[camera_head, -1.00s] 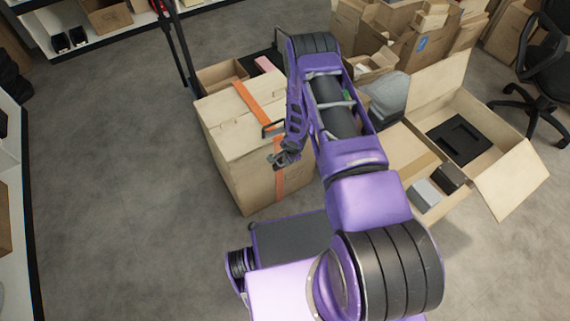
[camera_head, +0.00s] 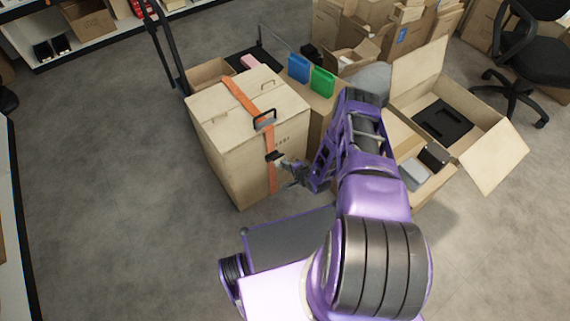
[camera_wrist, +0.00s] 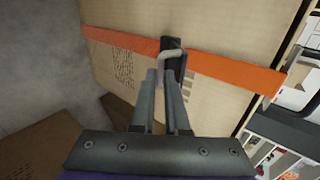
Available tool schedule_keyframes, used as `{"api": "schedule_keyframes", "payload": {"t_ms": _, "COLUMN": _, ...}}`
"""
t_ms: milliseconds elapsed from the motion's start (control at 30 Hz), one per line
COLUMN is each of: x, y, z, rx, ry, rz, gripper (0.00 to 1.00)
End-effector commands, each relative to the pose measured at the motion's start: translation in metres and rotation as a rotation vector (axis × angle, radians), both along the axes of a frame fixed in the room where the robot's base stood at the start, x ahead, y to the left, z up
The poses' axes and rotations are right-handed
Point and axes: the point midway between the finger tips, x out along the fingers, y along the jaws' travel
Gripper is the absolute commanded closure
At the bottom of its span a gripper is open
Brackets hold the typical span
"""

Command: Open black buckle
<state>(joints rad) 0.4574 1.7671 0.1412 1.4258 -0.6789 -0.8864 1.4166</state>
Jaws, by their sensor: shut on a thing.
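A tall closed carton (camera_head: 215,145) has an orange strap (camera_head: 241,96) running over its top and down its front side. The black buckle (camera_head: 273,156) sits on the strap on that front side; in the wrist view it (camera_wrist: 177,64) is a dark upright block with a bent grey metal lever (camera_wrist: 168,52). My gripper (camera_head: 291,168) is in front of the buckle, to its lower right in the head view. In the wrist view my gripper's fingers (camera_wrist: 163,80) are close together, with their tips at the buckle's lever. The exact contact is partly hidden by the fingers.
A black-framed handle (camera_head: 264,120) stands at the carton's top edge. Blue (camera_head: 298,68) and green (camera_head: 322,80) items stand behind it. An open carton (camera_head: 482,125) and a chair (camera_head: 530,60) are at right. Grey floor (camera_head: 110,180) at left is clear.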

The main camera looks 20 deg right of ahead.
Motion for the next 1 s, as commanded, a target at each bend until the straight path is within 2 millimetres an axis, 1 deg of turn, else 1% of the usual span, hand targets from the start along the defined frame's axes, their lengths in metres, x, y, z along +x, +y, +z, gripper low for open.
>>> {"api": "schedule_keyframes", "payload": {"t_ms": 33, "x": -0.003, "y": -0.001, "z": -0.006, "rx": 0.011, "ry": -0.024, "rz": -0.003, "gripper": 1.00}}
{"api": "schedule_keyframes", "payload": {"t_ms": 100, "x": -0.003, "y": 0.000, "z": -0.009, "rx": 0.022, "ry": -0.061, "rz": -0.001, "gripper": 1.00}}
{"api": "schedule_keyframes", "payload": {"t_ms": 300, "x": -0.003, "y": 0.000, "z": -0.016, "rx": 0.047, "ry": -0.139, "rz": 0.001, "gripper": 1.00}}
{"api": "schedule_keyframes", "payload": {"t_ms": 533, "x": -0.001, "y": 0.000, "z": -0.019, "rx": 0.060, "ry": -0.177, "rz": 0.002, "gripper": 1.00}}
{"api": "schedule_keyframes", "payload": {"t_ms": 933, "x": -0.001, "y": 0.001, "z": -0.019, "rx": 0.062, "ry": -0.181, "rz": 0.004, "gripper": 1.00}}
{"api": "schedule_keyframes", "payload": {"t_ms": 967, "x": -0.001, "y": 0.001, "z": -0.019, "rx": 0.062, "ry": -0.182, "rz": 0.004, "gripper": 0.82}}
{"api": "schedule_keyframes", "payload": {"t_ms": 1000, "x": -0.001, "y": 0.001, "z": -0.019, "rx": 0.062, "ry": -0.181, "rz": 0.004, "gripper": 0.75}}
